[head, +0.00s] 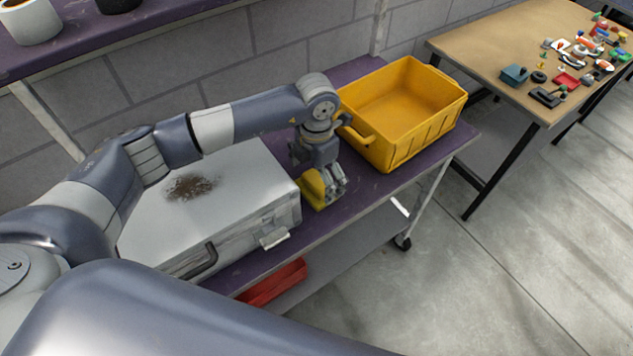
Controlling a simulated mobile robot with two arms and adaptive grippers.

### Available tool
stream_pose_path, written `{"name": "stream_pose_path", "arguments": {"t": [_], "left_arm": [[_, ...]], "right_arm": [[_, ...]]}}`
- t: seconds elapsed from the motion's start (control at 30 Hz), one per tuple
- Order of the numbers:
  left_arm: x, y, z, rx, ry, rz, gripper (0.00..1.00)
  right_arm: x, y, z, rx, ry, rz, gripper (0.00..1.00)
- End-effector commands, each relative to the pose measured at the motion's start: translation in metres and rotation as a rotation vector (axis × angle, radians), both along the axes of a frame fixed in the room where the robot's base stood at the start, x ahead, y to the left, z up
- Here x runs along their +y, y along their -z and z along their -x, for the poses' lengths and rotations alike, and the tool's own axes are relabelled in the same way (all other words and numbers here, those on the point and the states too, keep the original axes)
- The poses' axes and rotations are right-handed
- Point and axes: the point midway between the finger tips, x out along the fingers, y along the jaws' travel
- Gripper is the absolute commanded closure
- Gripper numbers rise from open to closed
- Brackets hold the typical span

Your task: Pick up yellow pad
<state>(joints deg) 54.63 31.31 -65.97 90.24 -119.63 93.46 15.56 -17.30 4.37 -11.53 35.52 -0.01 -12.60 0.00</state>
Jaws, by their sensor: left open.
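The yellow pad (313,190) stands on the purple cart top, in the gap between a silver case and a yellow bin. My left gripper (326,186) points down right at the pad, with its fingers over and beside it. The fingers hide part of the pad. The left gripper is open; whether a finger touches the pad I cannot tell. My right gripper is not in view.
The silver case (228,191), with a dark stain on its lid, stands close on the left. The yellow bin (432,125) stands close on the right, empty. A red object (273,284) lies on the lower shelf. A wooden table (470,42) with small parts is at the right.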

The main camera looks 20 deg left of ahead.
Motion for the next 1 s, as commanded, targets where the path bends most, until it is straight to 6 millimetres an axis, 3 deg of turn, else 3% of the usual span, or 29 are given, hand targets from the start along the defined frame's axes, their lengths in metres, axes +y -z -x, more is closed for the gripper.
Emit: {"name": "stream_pose_path", "arguments": {"t": [0.2,0.4,0.67,1.0], "left_arm": [[0.000,0.020,0.000,-0.001,-0.001,0.001,0.00],[0.000,0.021,-0.001,-0.002,0.000,0.000,0.00],[0.000,0.021,0.000,-0.001,-0.001,0.000,0.57],[0.001,0.021,0.000,0.000,-0.001,0.000,0.58]], "right_arm": [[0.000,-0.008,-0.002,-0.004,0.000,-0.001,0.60],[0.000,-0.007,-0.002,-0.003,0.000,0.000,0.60],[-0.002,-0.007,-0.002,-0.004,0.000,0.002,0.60],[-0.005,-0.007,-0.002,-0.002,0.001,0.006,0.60]]}}
